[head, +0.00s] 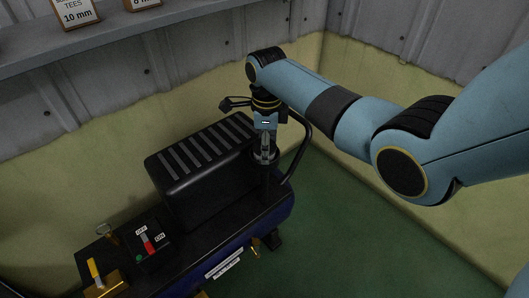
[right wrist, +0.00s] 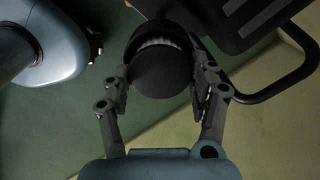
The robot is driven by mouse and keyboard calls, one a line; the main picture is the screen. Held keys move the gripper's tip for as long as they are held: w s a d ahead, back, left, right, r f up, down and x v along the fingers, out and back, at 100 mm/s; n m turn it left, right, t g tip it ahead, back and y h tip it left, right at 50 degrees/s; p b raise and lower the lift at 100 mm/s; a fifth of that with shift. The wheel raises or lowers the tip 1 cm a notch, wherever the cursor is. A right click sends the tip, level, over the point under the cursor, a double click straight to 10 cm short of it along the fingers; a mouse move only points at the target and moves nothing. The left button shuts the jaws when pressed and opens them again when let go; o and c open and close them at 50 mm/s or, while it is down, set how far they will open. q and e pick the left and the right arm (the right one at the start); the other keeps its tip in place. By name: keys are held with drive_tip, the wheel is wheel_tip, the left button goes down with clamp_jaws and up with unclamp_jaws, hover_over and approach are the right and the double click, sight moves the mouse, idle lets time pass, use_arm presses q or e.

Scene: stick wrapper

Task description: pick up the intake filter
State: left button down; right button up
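The intake filter (right wrist: 160,72) is a dark round canister with a pale ribbed band showing at its far side in the right wrist view. My right gripper (right wrist: 161,88) has one finger on each side of it. The fingers look very close to its sides, but the dark picture does not show whether they press on it. In the head view my right gripper (head: 265,150) points down at the right end of the black compressor, and it and the arm mostly hide the filter. My left gripper is in neither view.
The compressor's ribbed black housing (head: 205,170) stands just left of my right gripper. A curved black pipe (head: 302,150) passes close on its right. A switch panel (head: 149,240) and brass fittings sit at the lower left. Green floor (head: 350,240) is clear to the right.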

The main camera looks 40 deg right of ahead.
drive_tip(key=c, duration=0.7)
